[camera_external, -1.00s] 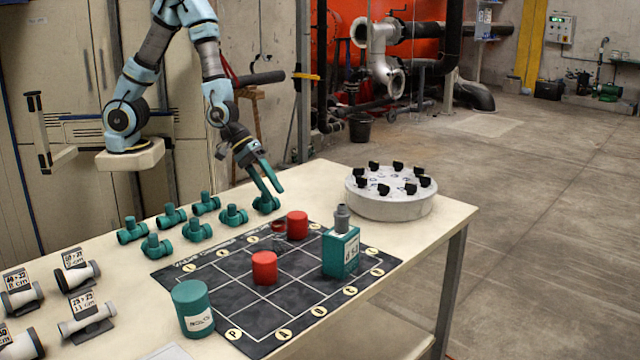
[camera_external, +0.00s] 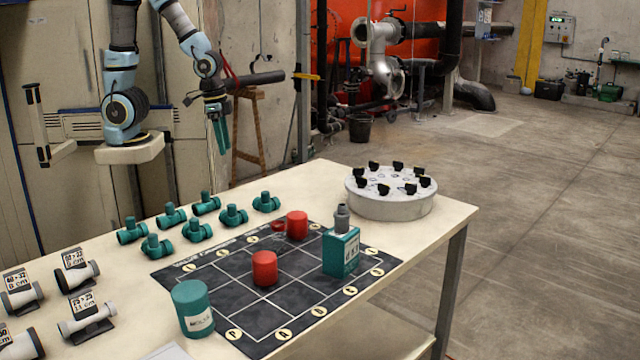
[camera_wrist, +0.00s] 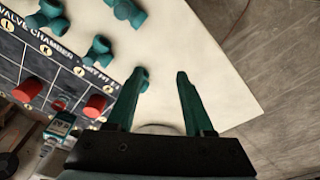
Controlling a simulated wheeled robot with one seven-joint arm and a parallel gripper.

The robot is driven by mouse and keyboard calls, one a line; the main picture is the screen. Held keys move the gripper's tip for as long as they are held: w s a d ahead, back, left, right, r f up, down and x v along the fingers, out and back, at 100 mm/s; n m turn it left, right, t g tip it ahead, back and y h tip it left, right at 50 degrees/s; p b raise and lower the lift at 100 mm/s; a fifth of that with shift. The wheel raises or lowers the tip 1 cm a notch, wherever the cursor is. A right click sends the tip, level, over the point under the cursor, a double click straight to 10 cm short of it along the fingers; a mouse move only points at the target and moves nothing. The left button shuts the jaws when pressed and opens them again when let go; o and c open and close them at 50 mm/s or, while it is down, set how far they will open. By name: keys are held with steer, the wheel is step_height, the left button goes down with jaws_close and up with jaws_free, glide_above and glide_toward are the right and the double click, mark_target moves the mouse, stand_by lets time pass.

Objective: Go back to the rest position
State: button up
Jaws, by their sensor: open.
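My gripper (camera_external: 220,137) is up and back from the table, beyond its far left edge, with its fingers pointing down. In the wrist view my gripper (camera_wrist: 160,100) is open, with nothing between its two green fingers. Several green pipe tees (camera_external: 202,230) stand on the table (camera_external: 330,180) below and in front of it. They also show in the wrist view (camera_wrist: 128,10), one partly behind the left finger.
A dark gridded mat (camera_external: 300,297) bears red cylinders (camera_external: 265,268) and a green bottle (camera_external: 341,252). A green canister (camera_external: 192,308) stands at its near left. A round grey holder (camera_external: 390,204) with black pieces is at right. Labelled grey fittings (camera_external: 86,318) are at left.

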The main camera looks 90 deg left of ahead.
step_height(320, 180, up, 12)
steer(key=p, duration=1)
steer(key=shift+f+p, duration=0.15)
steer(key=shift+p, duration=0.15)
